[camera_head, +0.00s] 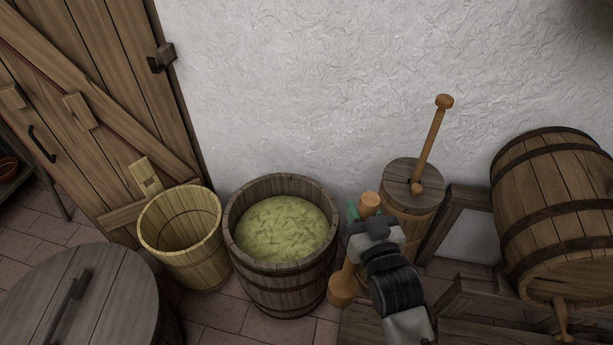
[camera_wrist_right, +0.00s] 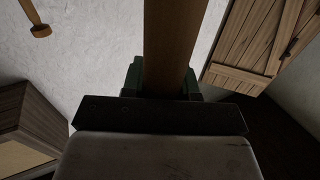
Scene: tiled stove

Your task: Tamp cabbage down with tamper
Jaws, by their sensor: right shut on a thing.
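The shredded green cabbage (camera_head: 284,228) fills an open wooden barrel (camera_head: 276,281) near its rim, in the middle of the head view. My right gripper (camera_head: 362,222) is shut on the wooden tamper (camera_head: 346,280), to the right of the barrel. The tamper's knobbed top shows above the gripper and its thick rounded end hangs below. The tamper is apart from the cabbage and slightly tilted. In the right wrist view the tamper's shaft (camera_wrist_right: 173,45) stands between the green finger pads. My left gripper is not in view.
A pale empty bucket (camera_head: 181,234) stands left of the barrel. A lidded churn (camera_head: 411,197) with an upright stick stands behind my right gripper. A large cask (camera_head: 553,215) lies on a rack at the right. A round wooden lid (camera_head: 77,300) fills the lower left.

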